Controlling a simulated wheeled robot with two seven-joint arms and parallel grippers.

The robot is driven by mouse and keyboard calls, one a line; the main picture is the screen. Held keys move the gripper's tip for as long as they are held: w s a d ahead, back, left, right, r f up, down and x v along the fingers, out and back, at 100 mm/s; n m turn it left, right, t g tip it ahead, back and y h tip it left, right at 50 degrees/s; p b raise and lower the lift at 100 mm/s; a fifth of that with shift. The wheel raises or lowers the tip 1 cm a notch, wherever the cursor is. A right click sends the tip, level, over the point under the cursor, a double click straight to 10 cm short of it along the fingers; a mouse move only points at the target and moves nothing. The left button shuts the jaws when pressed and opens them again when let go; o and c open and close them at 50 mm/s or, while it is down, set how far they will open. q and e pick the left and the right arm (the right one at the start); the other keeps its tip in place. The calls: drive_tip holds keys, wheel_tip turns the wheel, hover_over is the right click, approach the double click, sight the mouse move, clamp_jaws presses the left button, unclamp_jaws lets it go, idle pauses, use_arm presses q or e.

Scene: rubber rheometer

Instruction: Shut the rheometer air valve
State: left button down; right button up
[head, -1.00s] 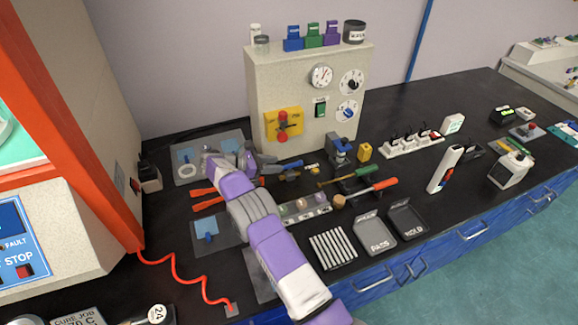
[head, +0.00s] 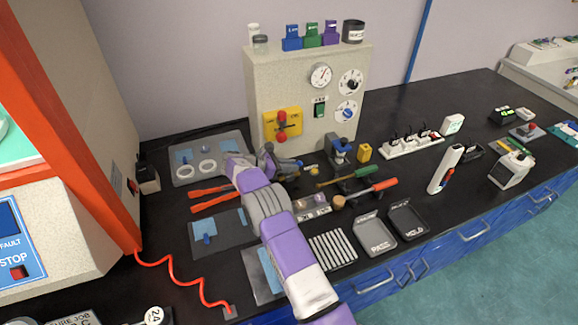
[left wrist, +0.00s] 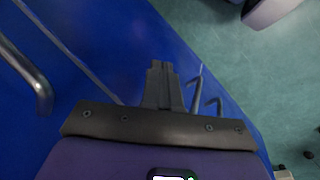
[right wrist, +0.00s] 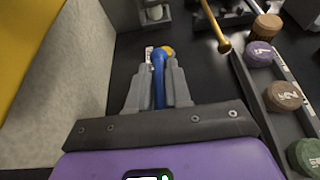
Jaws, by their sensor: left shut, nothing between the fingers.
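The air valve is small and lies on the black bench in front of the beige control box. Its blue lever (right wrist: 158,75) shows in the right wrist view with a brass-yellow part (right wrist: 168,51) at its far end. My right gripper (right wrist: 157,80) has one finger on each side of the lever. I cannot tell whether the fingers press on it. In the head view my right gripper (head: 270,158) is beside the valve, and its wrist partly hides the fingers. My left gripper (left wrist: 162,70) is shut and empty, low in front of the blue cabinet.
The beige control box (head: 290,80) stands behind, with a yellow panel (head: 283,123) bearing red knobs. Orange-handled pliers (head: 212,192) lie left of my right arm. Roller-like weights (right wrist: 283,96) sit close right in the wrist view.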

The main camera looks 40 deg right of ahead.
clamp_jaws()
drive_tip(key=shift+d+m+g+b, duration=0.1)
drive_tip(key=shift+m+g+b, duration=0.2)
drive_tip(key=shift+b, duration=0.1)
drive_tip(key=shift+m+g, duration=0.3)
drive_tip(key=shift+y+b, duration=0.3)
drive_tip(key=o, duration=0.6)
unclamp_jaws()
